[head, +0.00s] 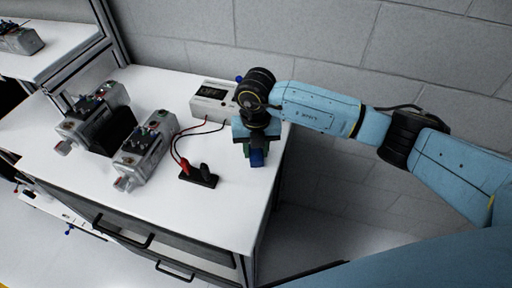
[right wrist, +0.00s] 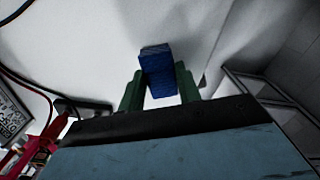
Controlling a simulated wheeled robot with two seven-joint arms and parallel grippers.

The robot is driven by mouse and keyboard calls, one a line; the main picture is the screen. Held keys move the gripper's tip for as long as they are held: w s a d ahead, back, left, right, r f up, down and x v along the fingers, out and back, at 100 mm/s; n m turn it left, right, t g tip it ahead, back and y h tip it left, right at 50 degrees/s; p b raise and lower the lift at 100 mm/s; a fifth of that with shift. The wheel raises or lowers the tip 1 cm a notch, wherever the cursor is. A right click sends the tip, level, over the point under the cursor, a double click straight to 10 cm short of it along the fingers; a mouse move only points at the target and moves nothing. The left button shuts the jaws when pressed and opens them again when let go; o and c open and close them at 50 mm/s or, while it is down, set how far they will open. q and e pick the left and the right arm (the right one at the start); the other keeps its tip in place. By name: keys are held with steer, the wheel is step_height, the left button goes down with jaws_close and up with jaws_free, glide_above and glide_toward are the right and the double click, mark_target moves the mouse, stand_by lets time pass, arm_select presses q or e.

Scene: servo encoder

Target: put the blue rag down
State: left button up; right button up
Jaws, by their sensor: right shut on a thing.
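The blue rag (head: 257,158) is a small dark blue block-like piece below my right gripper (head: 250,150) in the head view. In the right wrist view the rag (right wrist: 159,74) sits between the two green fingers of my right gripper (right wrist: 160,88), which is shut on it. The gripper points down over the right part of the white tabletop (head: 225,215), near its right edge. Whether the rag touches the tabletop I cannot tell. My left gripper is not in view.
A white meter box (head: 212,100) stands left of my right gripper, with red and black leads to a black holder (head: 199,178). Two grey servo units (head: 146,150) stand further left. The tabletop's front right is clear. A block wall (head: 320,40) is behind.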

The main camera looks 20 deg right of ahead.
mark_target(256, 152)
steer(key=shift+f, duration=0.2)
steer(key=o, duration=0.9)
steer(key=shift+r, duration=0.1)
steer(key=shift+r, duration=0.1)
step_height(256, 152, up, 12)
steer(key=shift+r, duration=0.1)
